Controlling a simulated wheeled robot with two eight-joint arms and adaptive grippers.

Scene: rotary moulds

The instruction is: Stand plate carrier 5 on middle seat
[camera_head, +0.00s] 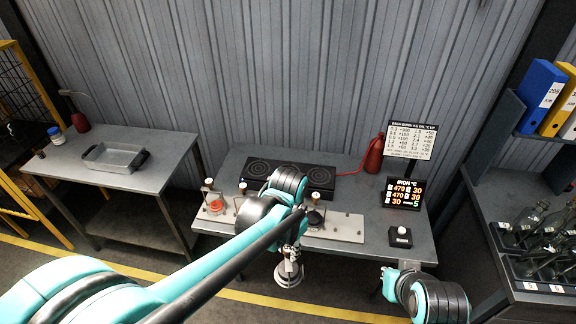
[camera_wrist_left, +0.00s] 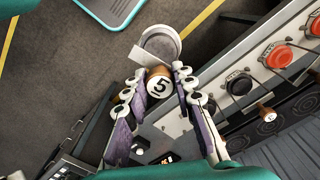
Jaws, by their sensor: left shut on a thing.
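Plate carrier 5 has a brown knob marked 5 (camera_wrist_left: 158,85) and a round pale plate (camera_head: 288,278) at its lower end.
Other knobbed carriers stand at the rail, left (camera_head: 208,183) and right (camera_head: 315,196). A temperature display (camera_head: 404,193) and a button box (camera_head: 400,236) stand at the right. A side table with a metal tray (camera_head: 112,158) is at left.

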